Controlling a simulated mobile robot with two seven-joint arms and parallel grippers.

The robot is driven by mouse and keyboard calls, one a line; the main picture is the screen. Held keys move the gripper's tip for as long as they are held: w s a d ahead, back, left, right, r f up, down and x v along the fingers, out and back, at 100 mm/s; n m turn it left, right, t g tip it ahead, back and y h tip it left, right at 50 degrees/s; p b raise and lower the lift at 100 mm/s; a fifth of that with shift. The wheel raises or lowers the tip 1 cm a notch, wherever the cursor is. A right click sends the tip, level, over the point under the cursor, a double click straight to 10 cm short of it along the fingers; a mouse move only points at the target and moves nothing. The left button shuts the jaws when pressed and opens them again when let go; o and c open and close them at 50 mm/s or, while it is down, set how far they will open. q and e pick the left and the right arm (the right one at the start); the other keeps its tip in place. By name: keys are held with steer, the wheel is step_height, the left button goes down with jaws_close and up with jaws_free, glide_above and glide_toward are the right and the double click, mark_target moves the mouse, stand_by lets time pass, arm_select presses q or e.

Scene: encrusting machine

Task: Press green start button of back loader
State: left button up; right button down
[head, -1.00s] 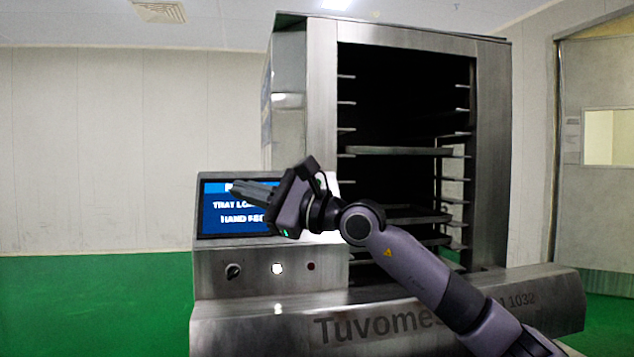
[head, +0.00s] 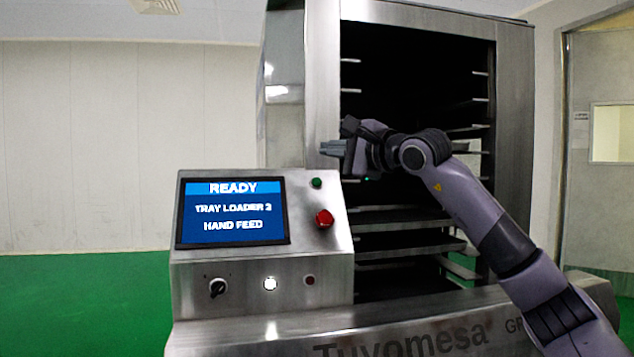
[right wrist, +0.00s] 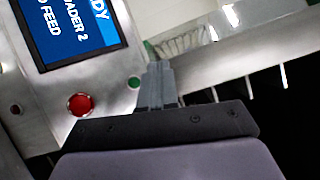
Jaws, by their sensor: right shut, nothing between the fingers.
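The green start button (head: 317,183) is on the loader's sloped panel, right of the screen and above the red button. In the right wrist view the green button (right wrist: 134,82) lies just left of my fingertips. My right gripper (head: 325,148) is shut and empty, a little above the green button in the head view, its fingers pointing left. It also shows in the right wrist view (right wrist: 160,68), apart from the button as far as I can tell. The screen (head: 232,211) reads "READY, TRAY LOADER 2, HAND FEED". My left gripper is not in view.
A red mushroom button (head: 325,219) sits just below the green one. A black knob (head: 217,287), a lit white button (head: 270,284) and a small dark red button (head: 309,280) are on the lower front. The tray rack (head: 400,217) stands open behind my right arm.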

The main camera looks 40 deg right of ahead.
mark_target(317, 182)
stand_by(0.3)
steer(key=shift+w+d+f+p, duration=0.1)
steer(key=shift+w+d+f, duration=0.45)
steer(key=shift+w+f, duration=0.4)
steer(key=shift+w+d+f+p, duration=0.1)
steer(key=shift+w+d+f, duration=0.6)
steer(key=shift+w, duration=0.45)
steer(key=shift+w+d+f+p, duration=0.1)
steer(key=shift+w+d+f, duration=0.35)
steer(key=shift+w+f, duration=0.55)
steer(key=shift+r, duration=0.1)
steer(key=shift+w, duration=0.15)
steer(key=shift+w+d+f, duration=0.15)
steer(key=shift+w+f, duration=0.05)
steer(key=shift+f, duration=0.05)
